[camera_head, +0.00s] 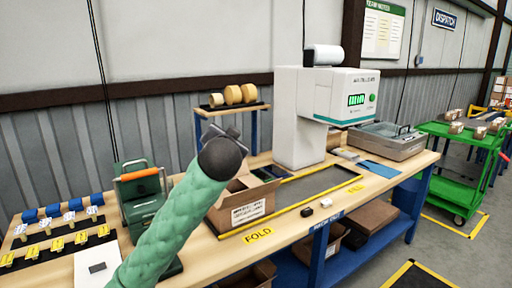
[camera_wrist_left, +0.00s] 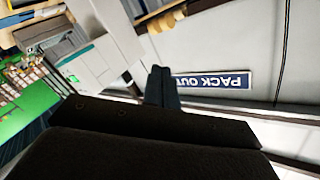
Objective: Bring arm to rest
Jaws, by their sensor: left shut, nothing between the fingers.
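My left arm, in a green sleeve, rises from the bottom of the head view in front of the workbench (camera_head: 290,232). Its dark wrist end covers much of my left gripper (camera_head: 235,131), which points away above an open carton. In the left wrist view the two dark fingers of my left gripper (camera_wrist_left: 160,70) are together with nothing between them. The open carton (camera_head: 243,207) stands on the bench with a printed label on its front; the arm hides part of it. My right gripper is in neither view.
A white machine (camera_head: 300,122) stands at the back of the bench, with a grey case (camera_head: 385,140) to its right. A green cart (camera_head: 460,160) stands on the right. A green device with an orange handle (camera_head: 140,190) is left of my arm. Tape rolls (camera_head: 234,94) sit on a raised shelf.

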